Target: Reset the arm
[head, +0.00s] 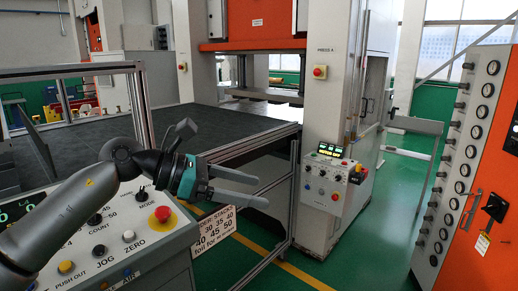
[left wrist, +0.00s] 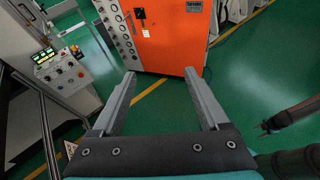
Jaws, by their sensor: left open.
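My left arm (head: 75,205) reaches in from the left in the head view, over a grey control panel. My left gripper (head: 263,191) points right, its two grey fingers apart with nothing between them. In the left wrist view the same gripper (left wrist: 160,73) is open and empty, with green floor and an orange cabinet beyond its fingertips. My right gripper is not in the head view. I see no foil tray in either view.
The control panel (head: 100,250) has a red mushroom button (head: 162,215) close below my left wrist. A dark-topped metal-framed table (head: 190,130) stands behind. A press console (head: 330,178) and an orange gauge cabinet (head: 480,170) stand to the right. Green floor lies between.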

